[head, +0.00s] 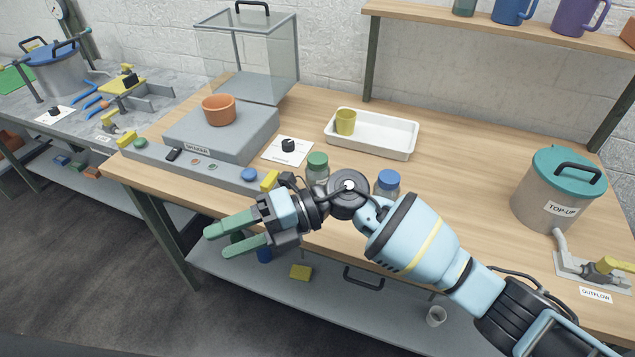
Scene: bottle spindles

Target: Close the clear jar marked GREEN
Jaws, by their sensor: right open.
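A clear jar with a green cap (317,168) stands near the front edge of the wooden table, left of a clear jar with a blue cap (387,186). The green cap sits on top of its jar; I cannot tell how tightly. My right arm hides the lower parts of both jars, and no GREEN marking is readable. My right gripper (217,243) is open and empty. It points left in front of the table edge, left of and nearer than the jars. My left gripper is out of view.
A white tray (395,152) holds a yellow cup (345,122). The TOP-UP pot (535,205) stands at right. A lower shelf (325,295) lies below. The table's middle right is clear.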

